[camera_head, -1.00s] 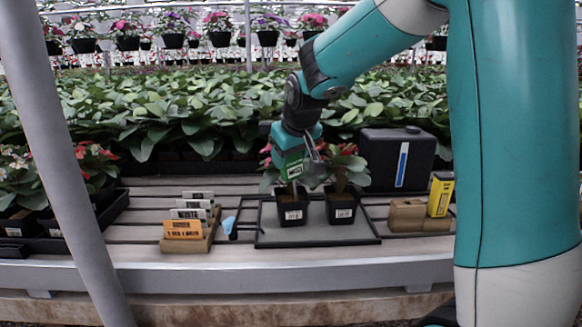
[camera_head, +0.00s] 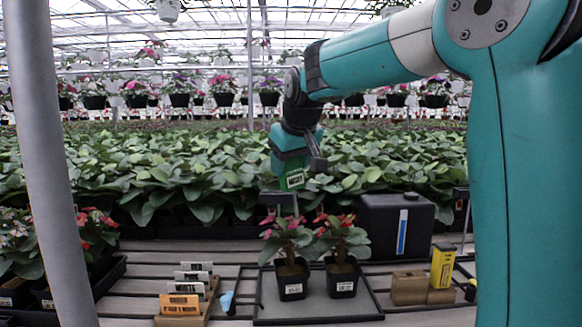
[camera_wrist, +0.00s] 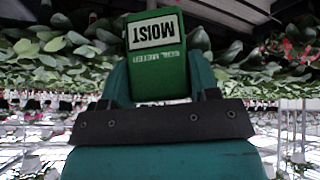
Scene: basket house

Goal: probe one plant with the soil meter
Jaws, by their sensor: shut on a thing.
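My gripper (camera_head: 291,163) is shut on the green soil meter (camera_head: 292,181) and holds it in the air. In the wrist view the meter (camera_wrist: 160,75) sits between the fingers, and its pale display reads MOIST. Two red-and-green plants in black pots stand side by side on a dark tray (camera_head: 318,318). The meter is above the left plant (camera_head: 290,240) in the head view, with a thin grey part below it near the leaves. The right plant (camera_head: 342,242) is beside it, apart from the gripper. The probe tip cannot be made out clearly.
A rack of cards (camera_head: 185,290), orange in front, stands left of the tray, with a blue object (camera_head: 227,302) between them. At right are a black jug (camera_head: 395,228), a brown block (camera_head: 410,288) and a yellow box (camera_head: 442,266). Dense foliage fills the back.

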